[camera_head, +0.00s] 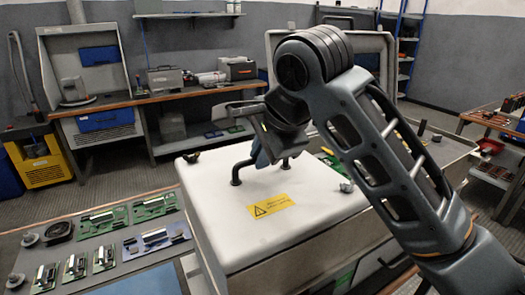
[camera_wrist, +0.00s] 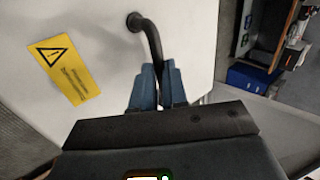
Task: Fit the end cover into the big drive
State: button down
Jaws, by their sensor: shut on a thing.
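The end cover (camera_head: 300,208) is a broad white panel with a yellow warning label and a dark bar handle (camera_head: 243,168). In the head view it lies over the big drive (camera_head: 285,268), a pale box-like body below it. My gripper (camera_head: 260,155) is shut on the handle from above. In the wrist view the blue fingertips of my gripper (camera_wrist: 158,85) close around the handle bar, beside the yellow label (camera_wrist: 65,72) on the cover (camera_wrist: 95,25). The seam between cover and drive is too unclear to tell whether they touch all round.
Green circuit boards (camera_head: 155,207) and small round parts lie on a grey surface at left. A workbench (camera_head: 140,101) with blue bins stands behind. A yellow cabinet (camera_head: 40,165) is at far left. Another bench (camera_head: 490,118) with parts is at right.

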jog(key=shift+f, duration=0.2)
jog(key=c, duration=1.1)
grip_release()
